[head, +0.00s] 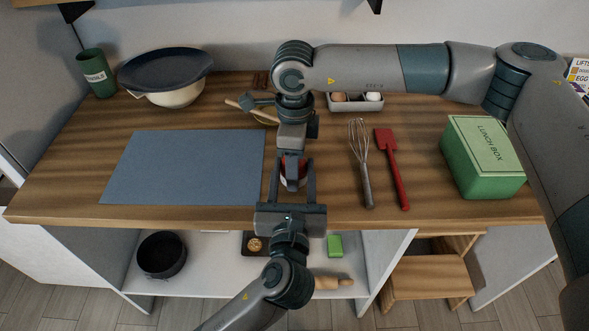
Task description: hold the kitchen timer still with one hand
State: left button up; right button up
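The kitchen timer (293,182) is a small red and white thing near the front edge of the wooden counter, mostly hidden. My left gripper (292,170) reaches in from the front, with one finger on each side of the timer. I cannot tell whether its fingers touch it. My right gripper (292,156) points down from above, with its tip over or at the top of the timer. Its fingers are too small and overlapped to tell whether they are open or shut.
A blue-grey mat (190,168) lies left of the timer. A whisk (361,150), a red spatula (390,160) and a green lunch box (482,158) lie to the right. Behind are a pan on a bowl (168,75), a green cup (96,72) and an egg tray (355,102).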

dwell(0.3)
pick_arm(q)
jog(key=o, duration=1.1)
jog(key=shift+c, duration=0.2)
jog(key=shift+s, duration=0.2)
jog(key=s, duration=1.1)
jog(key=shift+s+a, duration=0.35)
jog(key=shift+a, duration=0.1)
